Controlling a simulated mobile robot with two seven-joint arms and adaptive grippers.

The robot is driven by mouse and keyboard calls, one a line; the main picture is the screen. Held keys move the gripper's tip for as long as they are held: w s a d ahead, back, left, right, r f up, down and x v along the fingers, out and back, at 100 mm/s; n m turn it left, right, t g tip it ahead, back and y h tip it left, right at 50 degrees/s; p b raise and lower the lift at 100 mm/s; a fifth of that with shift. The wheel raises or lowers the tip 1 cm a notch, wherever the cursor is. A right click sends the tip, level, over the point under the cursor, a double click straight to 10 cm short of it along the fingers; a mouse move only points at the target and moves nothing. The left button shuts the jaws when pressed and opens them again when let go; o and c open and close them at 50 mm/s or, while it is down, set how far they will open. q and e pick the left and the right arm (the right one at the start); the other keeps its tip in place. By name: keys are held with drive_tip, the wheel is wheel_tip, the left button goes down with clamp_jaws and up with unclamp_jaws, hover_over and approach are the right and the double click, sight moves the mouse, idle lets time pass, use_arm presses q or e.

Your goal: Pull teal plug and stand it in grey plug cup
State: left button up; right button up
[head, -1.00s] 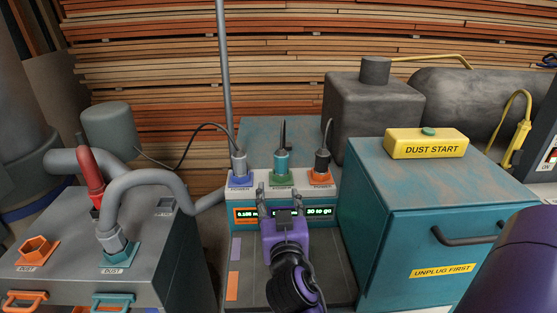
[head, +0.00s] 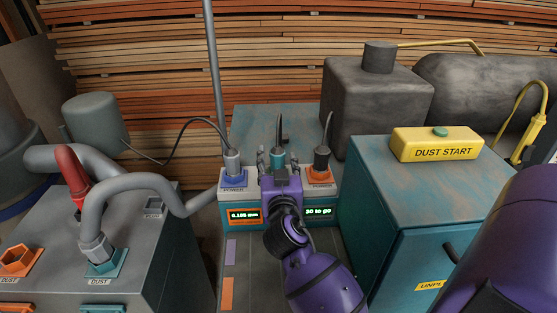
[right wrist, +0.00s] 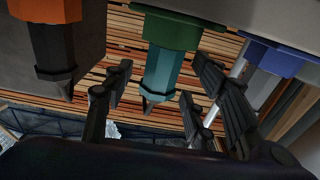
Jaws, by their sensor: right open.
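The teal plug (head: 277,158) stands upright in the green socket, the middle of three on the power box (head: 260,210). It also shows in the right wrist view (right wrist: 161,74), where the picture is upside down. My right gripper (head: 278,163) is open, with its fingers on either side of the teal plug; I cannot tell if they touch it. A small grey fitting (head: 153,207), perhaps the grey plug cup, is on the grey cabinet at left, near its back right corner. My left gripper is not in view.
A grey plug (head: 232,160) in a blue socket and a black plug (head: 322,158) in an orange socket flank the teal plug closely. A grey hose (head: 150,181) arches over the cabinet at left. The teal cabinet (head: 400,200) stands close at right.

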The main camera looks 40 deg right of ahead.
drive_tip(key=shift+x, duration=0.95)
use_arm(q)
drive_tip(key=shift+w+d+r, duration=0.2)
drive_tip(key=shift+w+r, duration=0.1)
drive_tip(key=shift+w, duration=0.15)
use_arm(e)
drive_tip(key=shift+c, duration=0.3)
drive_tip(key=c, duration=1.3)
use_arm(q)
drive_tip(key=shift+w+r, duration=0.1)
use_arm(e)
drive_tip(key=shift+o, duration=0.2)
drive_tip(key=shift+r, duration=0.1)
